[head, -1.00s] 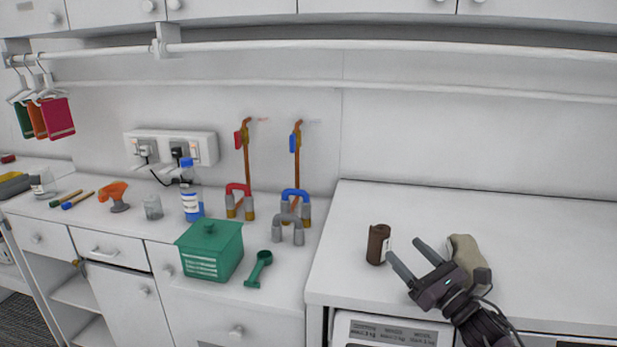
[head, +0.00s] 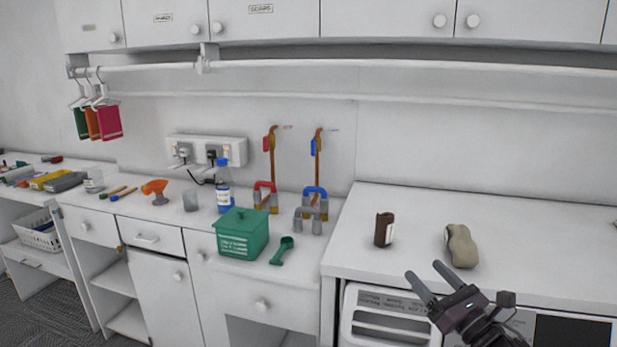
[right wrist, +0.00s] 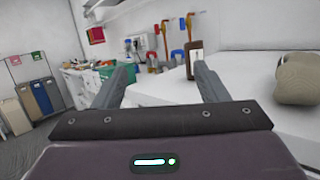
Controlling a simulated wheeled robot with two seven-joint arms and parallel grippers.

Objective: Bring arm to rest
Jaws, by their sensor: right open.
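My right gripper (head: 428,278) is in the lower right of the head view, in front of the right counter. Its two fingers are spread apart with nothing between them. In the right wrist view the open fingers (right wrist: 165,85) point toward the counters. A brown bottle (head: 384,230) with a pale label stands upright on the right counter, apart from the gripper. It also shows in the right wrist view (right wrist: 194,62), behind the right finger. A beige lumpy object (head: 461,246) lies to the bottle's right. My left gripper is in neither view.
The right counter (head: 560,240) is mostly bare, with its front edge close to my gripper. The left counter holds a green lidded box (head: 243,238), a green scoop (head: 282,251), a blue-capped bottle (head: 223,190) and a spray head (head: 155,190). A rail (head: 400,67) runs above.

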